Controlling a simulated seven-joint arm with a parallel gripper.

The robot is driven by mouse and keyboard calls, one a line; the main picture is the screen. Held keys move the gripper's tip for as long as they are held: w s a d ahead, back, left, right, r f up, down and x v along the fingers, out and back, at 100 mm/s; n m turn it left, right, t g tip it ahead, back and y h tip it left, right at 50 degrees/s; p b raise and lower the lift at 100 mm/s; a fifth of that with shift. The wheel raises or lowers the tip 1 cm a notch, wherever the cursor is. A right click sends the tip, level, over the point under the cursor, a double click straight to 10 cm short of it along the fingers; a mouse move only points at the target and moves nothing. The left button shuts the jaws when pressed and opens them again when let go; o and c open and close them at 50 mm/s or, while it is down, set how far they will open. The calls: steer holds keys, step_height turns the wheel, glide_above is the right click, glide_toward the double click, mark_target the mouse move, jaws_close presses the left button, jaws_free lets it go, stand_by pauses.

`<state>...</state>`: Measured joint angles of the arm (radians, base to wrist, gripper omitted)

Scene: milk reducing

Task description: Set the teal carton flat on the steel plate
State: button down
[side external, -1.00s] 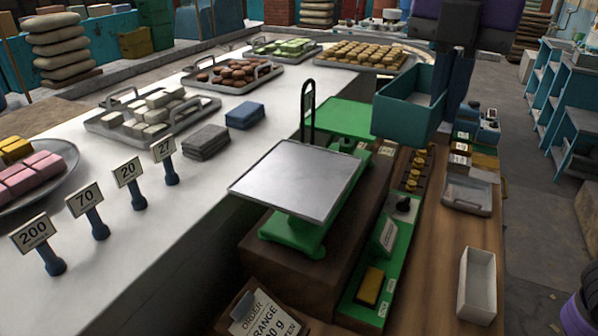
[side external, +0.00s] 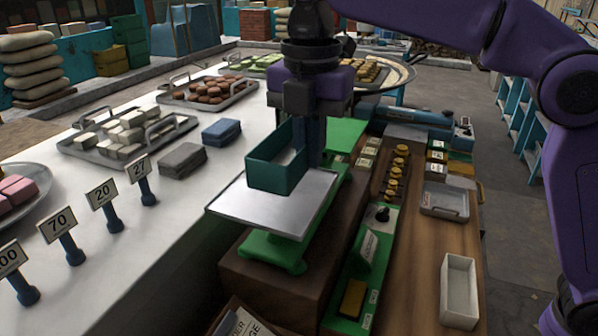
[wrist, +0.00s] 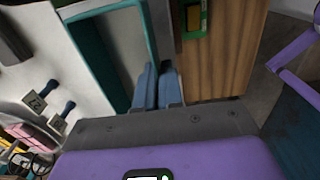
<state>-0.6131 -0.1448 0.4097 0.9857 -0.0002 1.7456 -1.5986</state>
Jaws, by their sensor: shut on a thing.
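The teal carton (side external: 277,173) is an open-topped box with a pale inside. In the side view it is upright and looks level over the far part of the steel plate (side external: 262,218). I cannot tell whether its base touches the plate or hangs just above. My gripper (side external: 312,150) points down at the carton's right side and is shut on its wall. In the wrist view the blue-grey fingers (wrist: 157,88) are close together at the edge of the carton (wrist: 92,55). The fingertips' contact is partly hidden.
The plate tops a green scale (side external: 275,252) on a wooden block. A green panel with a black knob (side external: 382,214) is to its right, with a white box (side external: 459,290) farther right. Grey and blue blocks (side external: 221,131) lie left on the white counter.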

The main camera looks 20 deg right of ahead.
mark_target(299, 195)
steer(key=shift+w+a+f, duration=0.3)
steer(key=shift+w+f, duration=0.05)
steer(key=shift+f, duration=0.15)
steer(key=shift+w+a+f, duration=0.1)
steer(key=shift+w+f, duration=0.05)
steer(key=shift+f, duration=0.85)
steer(key=shift+w+a+f, duration=0.1)
steer(key=shift+f, duration=0.85)
steer(key=shift+f, duration=0.15)
steer(key=c, duration=1.3)
jaws_free()
steer(key=shift+r, duration=3.9)
